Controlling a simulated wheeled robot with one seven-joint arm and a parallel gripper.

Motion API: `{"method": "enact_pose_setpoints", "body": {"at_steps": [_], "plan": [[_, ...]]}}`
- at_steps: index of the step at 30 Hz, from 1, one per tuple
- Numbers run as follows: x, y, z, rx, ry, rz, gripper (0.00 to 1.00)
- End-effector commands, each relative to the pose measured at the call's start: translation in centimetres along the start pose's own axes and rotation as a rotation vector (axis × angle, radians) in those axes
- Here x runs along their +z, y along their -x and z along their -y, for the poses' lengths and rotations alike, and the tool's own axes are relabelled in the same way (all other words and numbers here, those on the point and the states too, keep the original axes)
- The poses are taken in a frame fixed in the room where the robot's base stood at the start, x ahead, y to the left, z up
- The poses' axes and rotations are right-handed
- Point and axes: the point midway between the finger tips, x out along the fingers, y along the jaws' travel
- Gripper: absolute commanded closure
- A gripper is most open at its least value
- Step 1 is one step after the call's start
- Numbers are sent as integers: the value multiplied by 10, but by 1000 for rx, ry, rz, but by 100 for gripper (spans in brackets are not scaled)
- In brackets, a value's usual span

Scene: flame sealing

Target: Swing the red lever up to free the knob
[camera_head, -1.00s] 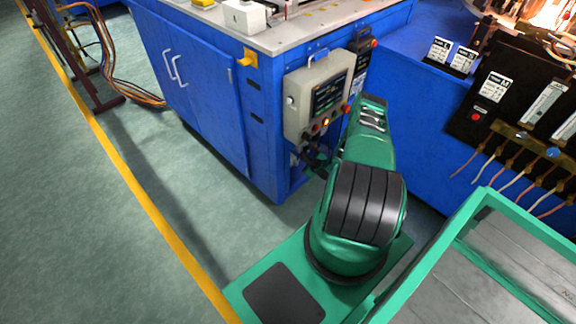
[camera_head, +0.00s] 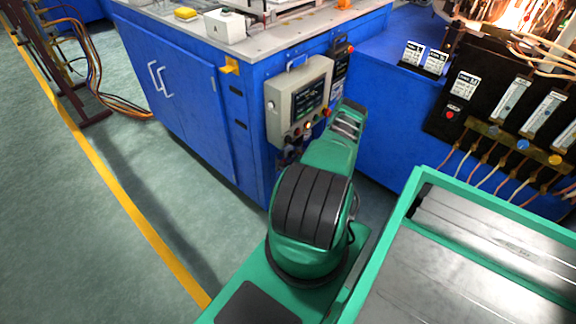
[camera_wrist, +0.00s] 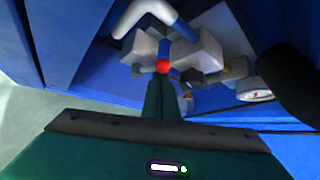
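In the wrist view a small red ball (camera_wrist: 162,66) shows near the centre, among pale grey blocks and a blue-and-white fitting. It may be the red lever's end; its shaft is not clear. The knob cannot be told apart for sure. My gripper (camera_wrist: 163,98) shows as a dark green body with narrow dark green parts reaching up toward the ball, just below it in the picture. Contact and finger gap cannot be judged. In the head view my green arm hides most of the gripper, which is low beside the grey control box (camera_head: 277,108).
The blue cabinet (camera_head: 195,115) stands close in front of my arm. A blue bench with a black gauge panel (camera_head: 437,125) and hoses is to the right. A green-framed metal tray (camera_head: 390,225) lies at lower right. Open floor is at left, beyond a yellow line.

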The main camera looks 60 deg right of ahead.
Motion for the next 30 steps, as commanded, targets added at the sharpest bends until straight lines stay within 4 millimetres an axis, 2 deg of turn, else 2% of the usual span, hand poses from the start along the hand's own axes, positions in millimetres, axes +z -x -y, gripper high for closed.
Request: {"method": "enact_pose_setpoints", "body": {"at_steps": [30], "plan": [[9,8,-16,10,-5,4,100]]}}
